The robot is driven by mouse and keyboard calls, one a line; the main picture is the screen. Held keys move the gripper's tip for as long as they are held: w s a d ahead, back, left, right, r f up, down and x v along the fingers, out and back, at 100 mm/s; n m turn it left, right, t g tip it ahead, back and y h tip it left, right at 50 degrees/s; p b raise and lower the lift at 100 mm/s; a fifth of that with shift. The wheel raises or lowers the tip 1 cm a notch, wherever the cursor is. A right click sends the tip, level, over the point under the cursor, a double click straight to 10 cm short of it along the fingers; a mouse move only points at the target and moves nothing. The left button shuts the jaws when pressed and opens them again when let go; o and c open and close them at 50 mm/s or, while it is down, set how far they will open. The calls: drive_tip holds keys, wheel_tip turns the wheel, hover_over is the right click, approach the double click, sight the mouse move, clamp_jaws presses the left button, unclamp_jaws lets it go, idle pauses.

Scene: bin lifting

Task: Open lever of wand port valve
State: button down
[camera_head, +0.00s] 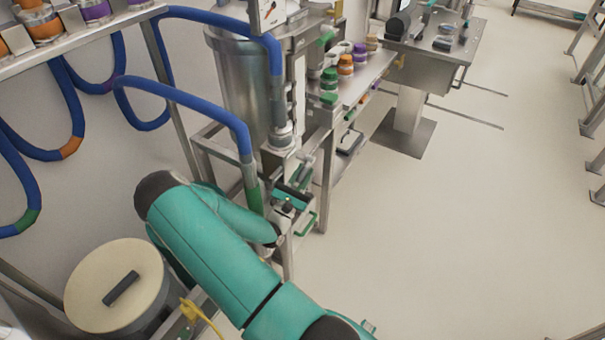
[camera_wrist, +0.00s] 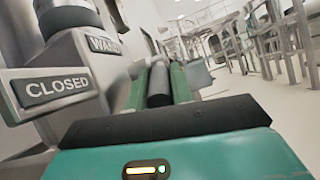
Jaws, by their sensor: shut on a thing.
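The wand port valve (camera_wrist: 95,70) is a grey metal body at the left of the wrist view, with a "CLOSED" plate (camera_wrist: 57,86) and a partly hidden "WAND" plate (camera_wrist: 104,45). The lever (camera_wrist: 158,88) shows as a dark round bar beside the valve. My gripper (camera_wrist: 160,68) is shut on it, with a green finger on each side. In the head view my gripper (camera_head: 303,178) is at the metal fittings below the tall steel vessel. The valve and lever are too small and covered there to make out clearly.
A blue hose (camera_head: 190,95) runs down to the fittings just left of my gripper. The steel vessel (camera_head: 240,85) and a shelf with coloured jars (camera_head: 345,68) stand behind. A lidded drum (camera_head: 115,285) is at lower left. The floor (camera_head: 450,220) on the right is clear.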

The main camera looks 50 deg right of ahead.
drive_tip(key=shift+f, duration=0.1)
idle(0.3)
drive_tip(key=c, duration=1.2)
unclamp_jaws()
drive_tip(key=shift+c, duration=0.2)
drive_tip(key=shift+a, duration=0.1)
drive_tip(key=v, duration=1.3)
drive_tip(key=shift+a+f, duration=0.2)
drive_tip(key=shift+f, duration=0.05)
drive_tip(key=shift+s, duration=0.1)
